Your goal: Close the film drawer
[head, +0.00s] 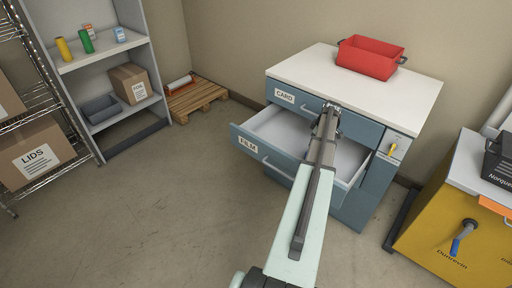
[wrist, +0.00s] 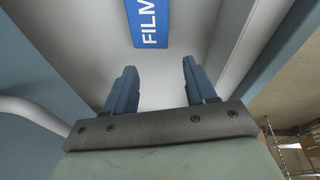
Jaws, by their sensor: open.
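The film drawer (head: 248,142) is pulled well out of the blue-grey cabinet (head: 376,190); its front has a FILM label and a pale bar handle. Its white inside shows and looks empty in the head view. My gripper (head: 330,108) is over the drawer, near the cabinet face, and partly hidden by my arm. In the wrist view my gripper (wrist: 155,88) has its two blue fingers apart with nothing between them. A blue FILM marking (wrist: 150,22) shows ahead of the fingers. I cannot tell whether the fingers touch the drawer.
The CARD drawer (head: 284,97) above is shut. A red bin (head: 369,57) stands on the cabinet top. A yellow machine (head: 450,225) is at the right. A shelf unit (head: 95,65) and a wooden pallet (head: 197,98) are at the left. The floor in front is clear.

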